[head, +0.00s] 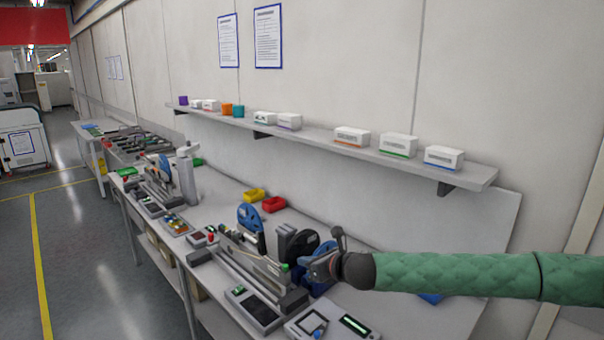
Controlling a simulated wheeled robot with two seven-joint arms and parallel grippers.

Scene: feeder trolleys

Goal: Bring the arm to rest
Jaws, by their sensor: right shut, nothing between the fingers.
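My right arm, in a green quilted sleeve, reaches in from the right edge of the head view. Its right gripper (312,268) is shut and empty. It is in front of a feeder machine (255,268) on the bench, close to a black reel (303,246) and a blue part below it. I cannot tell whether it touches them. My left gripper is out of view.
A wall shelf (325,139) holds several small boxes above. The floor (85,250) at left is clear.

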